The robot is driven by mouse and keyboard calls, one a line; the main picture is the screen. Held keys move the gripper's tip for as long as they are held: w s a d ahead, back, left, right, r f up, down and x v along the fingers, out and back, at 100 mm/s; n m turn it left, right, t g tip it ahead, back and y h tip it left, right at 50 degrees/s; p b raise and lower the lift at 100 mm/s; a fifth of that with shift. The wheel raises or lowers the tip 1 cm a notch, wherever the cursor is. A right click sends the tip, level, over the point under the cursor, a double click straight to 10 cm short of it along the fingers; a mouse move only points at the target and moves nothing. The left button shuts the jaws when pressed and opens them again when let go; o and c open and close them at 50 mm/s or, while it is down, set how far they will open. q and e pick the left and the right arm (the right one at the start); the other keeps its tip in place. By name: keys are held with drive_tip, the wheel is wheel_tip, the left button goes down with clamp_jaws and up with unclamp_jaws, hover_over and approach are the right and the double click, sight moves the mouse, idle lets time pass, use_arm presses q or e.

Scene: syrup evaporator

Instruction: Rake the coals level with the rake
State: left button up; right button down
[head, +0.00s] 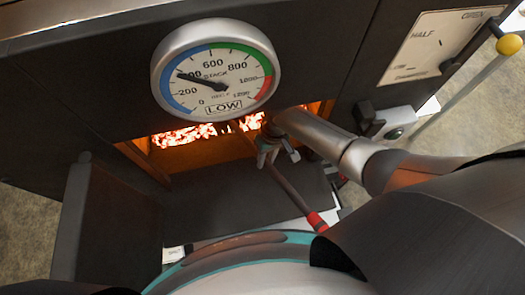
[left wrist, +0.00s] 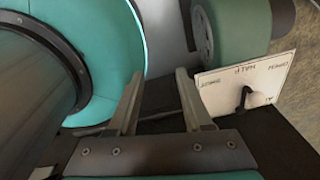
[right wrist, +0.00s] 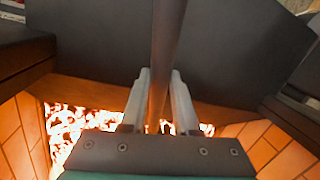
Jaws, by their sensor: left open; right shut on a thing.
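The glowing coals (head: 200,133) lie inside the firebox opening in the head view, partly hidden by the gauge and my right arm. They also show in the right wrist view (right wrist: 85,120). My right gripper (head: 268,150) is shut on the dark shaft of the rake (head: 290,188), at the firebox mouth. The rake's red grip (head: 317,221) points toward me. The shaft runs between the fingers in the right wrist view (right wrist: 166,50). The rake's head is hidden. My left gripper (left wrist: 160,100) is open and empty, away from the coals; it is not seen in the head view.
A round stack gauge (head: 215,70) hangs in front of the firebox. An open dark door (head: 110,225) stands at the left of the mouth. A damper plate (head: 435,45) and a yellow-knobbed rod (head: 509,44) are at the upper right. Brick walls (right wrist: 290,150) flank the coals.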

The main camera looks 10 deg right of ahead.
drive_tip(key=shift+w+a+f, duration=0.1)
drive_tip(key=shift+w+f, duration=0.05)
drive_tip(key=shift+w, duration=0.15)
drive_tip(key=shift+w+a, duration=0.1)
drive_tip(key=shift+a, duration=3.85)
use_arm(q)
drive_tip(key=shift+d+f, duration=0.15)
drive_tip(key=shift+d, duration=0.1)
use_arm(e)
drive_tip(key=shift+d, duration=0.1)
